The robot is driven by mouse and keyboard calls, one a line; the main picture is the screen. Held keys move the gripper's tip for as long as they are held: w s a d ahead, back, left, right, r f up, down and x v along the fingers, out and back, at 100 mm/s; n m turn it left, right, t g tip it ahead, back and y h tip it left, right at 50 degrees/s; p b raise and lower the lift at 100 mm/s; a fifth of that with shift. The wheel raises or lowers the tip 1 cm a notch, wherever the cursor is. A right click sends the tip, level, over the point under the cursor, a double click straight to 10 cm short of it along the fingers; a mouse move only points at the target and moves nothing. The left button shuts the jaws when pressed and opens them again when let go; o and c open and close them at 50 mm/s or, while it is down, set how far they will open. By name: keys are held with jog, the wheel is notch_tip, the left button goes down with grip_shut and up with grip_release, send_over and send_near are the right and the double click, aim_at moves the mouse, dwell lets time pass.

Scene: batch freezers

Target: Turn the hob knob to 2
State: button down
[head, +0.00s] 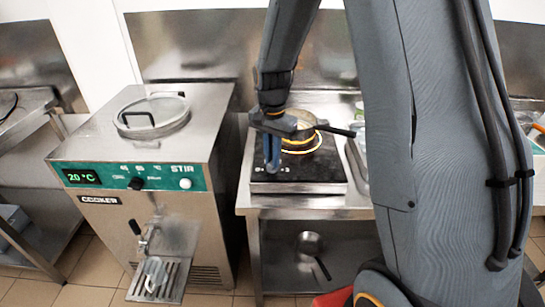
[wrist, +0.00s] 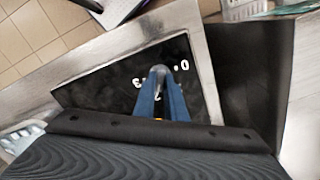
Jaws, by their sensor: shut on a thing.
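The black hob (head: 313,176) lies on the steel table, with a glowing ring under a pan (head: 303,121). My gripper (head: 272,167) points down at the hob's front left, its blue fingers hiding the knob in the head view. In the wrist view the fingers of my gripper (wrist: 161,82) are shut on the grey hob knob (wrist: 159,70). White marks surround the knob on the hob (wrist: 100,85); a 0 shows to the right, others are partly covered. I cannot tell which mark the knob points at.
A steel cooker (head: 215,110) with a green panel reading 20 °C stands left of the hob table (head: 300,200). The pan's dark handle (head: 338,131) reaches right, close to my arm. Another pan (head: 310,244) sits on the lower shelf.

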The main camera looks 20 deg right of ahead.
jog(key=c, duration=1.8)
grip_release()
jog(key=shift+r+b, duration=1.15)
jog(key=shift+r, duration=2.8)
jog(key=s+f+n+b, duration=0.1)
jog(key=s+f+n, duration=0.2)
jog(key=s, duration=0.5)
jog(key=s+f+n+t+b, duration=0.1)
jog(key=s+f+n, duration=0.3)
jog(key=s, duration=0.5)
jog(key=n, duration=0.2)
jog(key=shift+s+n, duration=0.25)
jog(key=shift+n, duration=0.05)
